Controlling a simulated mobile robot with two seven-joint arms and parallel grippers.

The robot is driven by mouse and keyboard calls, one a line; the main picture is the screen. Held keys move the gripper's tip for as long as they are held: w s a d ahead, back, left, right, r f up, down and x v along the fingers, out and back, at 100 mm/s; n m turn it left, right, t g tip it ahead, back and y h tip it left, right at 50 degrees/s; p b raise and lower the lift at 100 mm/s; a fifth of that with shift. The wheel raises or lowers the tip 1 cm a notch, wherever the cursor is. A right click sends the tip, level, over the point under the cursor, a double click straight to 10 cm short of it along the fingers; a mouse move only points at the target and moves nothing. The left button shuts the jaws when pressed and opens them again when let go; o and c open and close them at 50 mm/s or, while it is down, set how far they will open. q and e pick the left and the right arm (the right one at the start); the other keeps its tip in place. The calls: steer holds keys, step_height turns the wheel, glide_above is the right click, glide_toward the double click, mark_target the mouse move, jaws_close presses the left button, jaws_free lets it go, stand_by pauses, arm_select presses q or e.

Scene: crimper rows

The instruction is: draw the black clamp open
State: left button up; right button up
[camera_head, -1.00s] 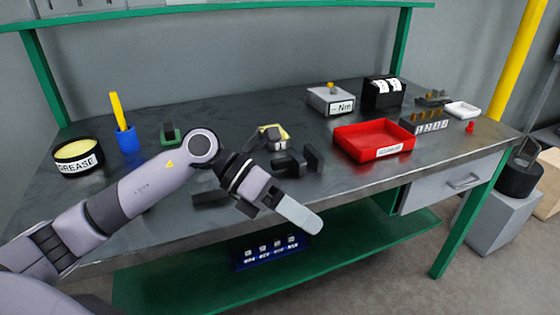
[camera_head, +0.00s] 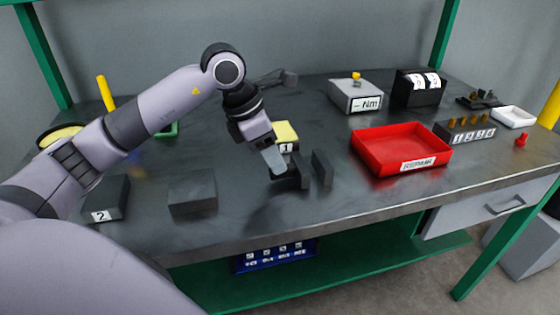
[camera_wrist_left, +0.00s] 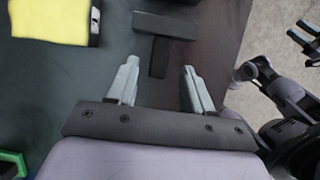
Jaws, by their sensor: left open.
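The black clamp (camera_head: 321,169) stands on the bench beside a yellow block (camera_head: 286,132) with a label "1". It shows an upright dark plate and a lower dark part on its left. In the left wrist view a black T-shaped piece of it (camera_wrist_left: 165,24) has its stem pointing toward the gap between my fingers. My left gripper (camera_head: 275,160) is open and empty, tilted down close to the clamp; whether it touches cannot be told. The two fingers (camera_wrist_left: 160,72) stand apart on either side of the stem's line. My right gripper (camera_wrist_left: 299,34) shows at the wrist view's right edge, fingers apart.
A red tray (camera_head: 372,166) lies right of the clamp. Two dark blocks, one labelled "2" (camera_head: 118,192) and one plain (camera_head: 192,190), stand at the left front. A grey box (camera_head: 355,98) and a black box (camera_head: 418,92) stand behind. The bench front below the clamp is clear.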

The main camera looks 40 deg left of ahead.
arm_select(q)
steer(key=shift+x, duration=1.7)
arm_select(e)
steer(key=shift+w, duration=0.2)
